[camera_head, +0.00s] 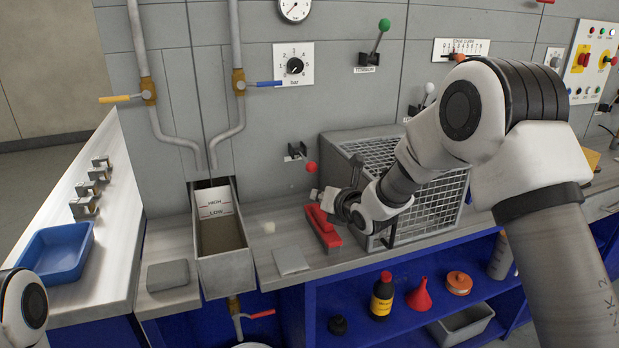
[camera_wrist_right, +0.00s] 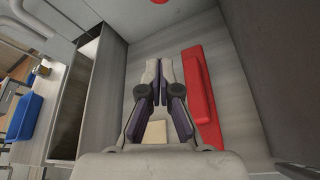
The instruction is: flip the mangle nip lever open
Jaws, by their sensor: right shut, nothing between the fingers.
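A short lever with a red ball knob (camera_head: 311,168) sticks out from a dark bracket (camera_head: 296,151) on the grey wall, above the bench. I cannot read a label naming it as the mangle nip lever. The red knob (camera_wrist_right: 160,2) also shows at the top edge in the right wrist view. My right gripper (camera_head: 318,194) is just below the knob, apart from it. In the right wrist view my right gripper (camera_wrist_right: 156,66) has its fingers together and empty. Only part of my left arm shows at the lower left; its gripper is out of view.
A red block-like tool (camera_head: 324,232) lies on the bench below my right gripper. A grey mesh-fronted box (camera_head: 400,215) stands right of it. An open trough (camera_head: 221,265) is to the left. A green-knobbed lever (camera_head: 381,38) is higher on the wall.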

